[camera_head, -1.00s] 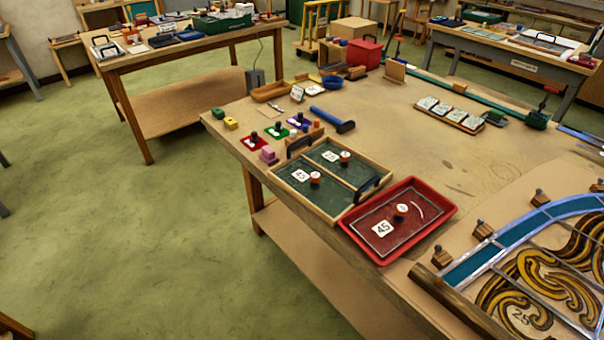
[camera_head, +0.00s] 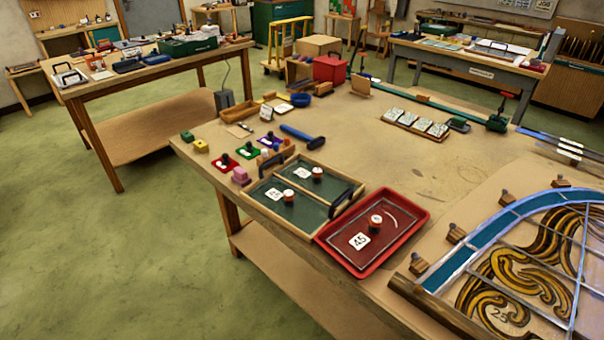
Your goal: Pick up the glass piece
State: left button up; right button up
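The glass piece is not singled out for certain. A red tray (camera_head: 418,222) near the table's front edge holds a white tag marked 45, a knob with a pale top and a thin curved pale strip. Left of it, a wooden tray with a green bottom (camera_head: 266,208) holds tagged places with similar knobs in two compartments. A leaded panel (camera_head: 480,262) with blue border glass and amber swirls lies at the right, partly cut off by the picture edge. Neither of my grippers is in view.
The wooden table (camera_head: 400,170) has a clear middle. Wooden blocks (camera_head: 456,232) edge the panel. Another table (camera_head: 140,77) stands at the back left, with open green floor before it.

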aim_at(306, 213)
jog(key=i+j+z, duration=0.15)
jog(key=j+z, duration=0.3)
jog(key=i+j+z, duration=0.15)
jog(key=z, duration=0.3)
jog(key=j+z, duration=0.45)
